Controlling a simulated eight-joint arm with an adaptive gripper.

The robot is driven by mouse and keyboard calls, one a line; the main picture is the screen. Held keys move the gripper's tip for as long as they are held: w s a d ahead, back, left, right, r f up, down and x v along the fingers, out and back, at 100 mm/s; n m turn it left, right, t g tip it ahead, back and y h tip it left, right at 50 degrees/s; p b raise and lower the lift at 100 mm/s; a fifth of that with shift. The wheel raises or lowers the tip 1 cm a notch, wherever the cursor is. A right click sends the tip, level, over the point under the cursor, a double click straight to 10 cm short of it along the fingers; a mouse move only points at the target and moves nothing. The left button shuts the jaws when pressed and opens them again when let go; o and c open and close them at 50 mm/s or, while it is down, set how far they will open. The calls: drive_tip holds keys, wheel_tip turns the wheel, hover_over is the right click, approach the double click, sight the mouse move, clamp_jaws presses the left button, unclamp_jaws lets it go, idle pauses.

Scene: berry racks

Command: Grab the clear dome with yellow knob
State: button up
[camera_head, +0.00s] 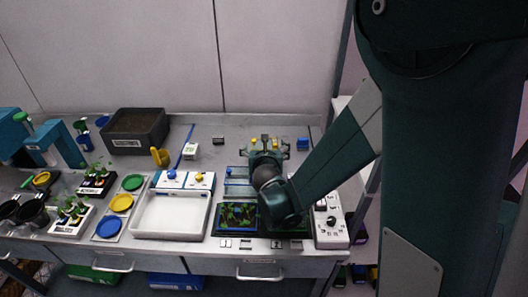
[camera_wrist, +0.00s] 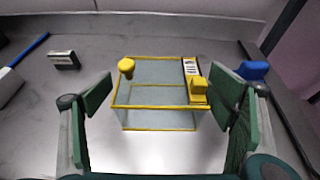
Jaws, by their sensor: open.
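The clear dome (camera_wrist: 160,98) is a see-through box with yellow edges in the middle of the wrist view. A round yellow knob (camera_wrist: 126,66) shows at its left back corner. A yellow block (camera_wrist: 198,91) and a black-and-white striped label (camera_wrist: 191,67) are at its right. My gripper (camera_wrist: 162,88) is open, with one green finger on each side of the dome; I cannot tell whether they touch it. In the head view my gripper (camera_head: 265,153) hides most of the dome; only small yellow parts (camera_head: 254,141) show beyond it.
A blue object (camera_wrist: 254,70) stands right of the right finger. A small dark-and-white block (camera_wrist: 65,60) lies at left. In the head view, a white tray (camera_head: 171,235), a plant tray (camera_head: 238,234) and a switch box (camera_head: 331,240) line the bench front. A dark bin (camera_head: 136,142) stands at back left.

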drive_tip(key=shift+w+f, duration=0.15)
drive_tip(key=shift+w, duration=0.15)
idle(0.4)
drive_tip(key=c, duration=1)
